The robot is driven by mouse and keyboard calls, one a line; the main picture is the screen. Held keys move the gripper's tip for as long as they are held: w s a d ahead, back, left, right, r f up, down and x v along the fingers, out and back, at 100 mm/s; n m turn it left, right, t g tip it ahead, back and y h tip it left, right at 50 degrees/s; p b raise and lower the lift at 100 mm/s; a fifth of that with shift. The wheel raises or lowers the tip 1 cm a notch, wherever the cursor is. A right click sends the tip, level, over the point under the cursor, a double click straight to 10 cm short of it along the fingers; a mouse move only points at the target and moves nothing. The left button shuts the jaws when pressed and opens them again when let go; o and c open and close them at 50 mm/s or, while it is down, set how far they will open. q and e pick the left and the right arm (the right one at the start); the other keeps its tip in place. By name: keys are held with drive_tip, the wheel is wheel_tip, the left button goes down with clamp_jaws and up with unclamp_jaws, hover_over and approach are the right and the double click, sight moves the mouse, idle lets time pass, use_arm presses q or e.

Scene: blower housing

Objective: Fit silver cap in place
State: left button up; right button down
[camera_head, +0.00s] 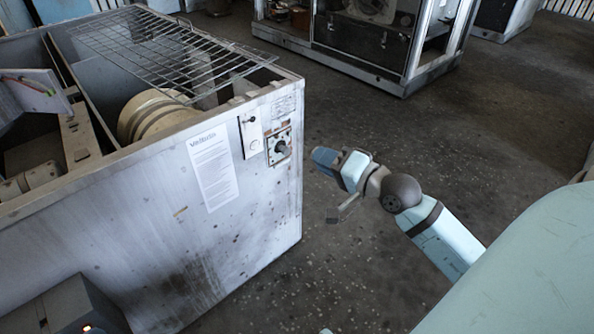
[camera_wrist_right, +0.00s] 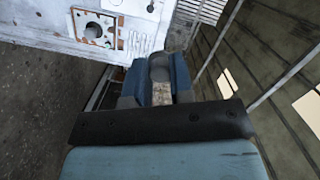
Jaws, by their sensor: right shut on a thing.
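My right gripper (camera_head: 324,158) is to the right of the blower housing (camera_head: 150,240), apart from its front panel. In the right wrist view its blue fingers (camera_wrist_right: 155,82) are shut on a grey, rounded silver cap (camera_wrist_right: 160,68). The cap is hidden or too small to make out in the head view. A square plate with a round fitting (camera_head: 280,147) is at the upper right of the panel. It also shows in the right wrist view, where the plate (camera_wrist_right: 95,28) has an orange-brown edge and a grey round centre. My left gripper is out of view.
A wire grid (camera_head: 165,50) lies over the open top of the housing and overhangs its edge. A beige cylinder (camera_head: 155,115) sits inside. A white label (camera_head: 213,167) is on the panel. Dark floor to the right is open; a framed cabinet (camera_head: 365,45) stands behind.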

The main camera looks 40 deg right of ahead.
drive_tip(key=p, duration=0.1)
approach(250, 116)
drive_tip(key=b+x, duration=0.1)
drive_tip(key=x, duration=0.3)
drive_tip(key=shift+w+a+r+b, duration=0.1)
drive_tip(key=shift+w+a+b, duration=0.1)
drive_tip(key=shift+w+b, duration=0.15)
drive_tip(key=shift+w, duration=0.75)
drive_tip(key=shift+w+a, duration=0.1)
idle(0.3)
drive_tip(key=shift+w, duration=0.15)
idle(0.5)
drive_tip(key=shift+f, duration=0.2)
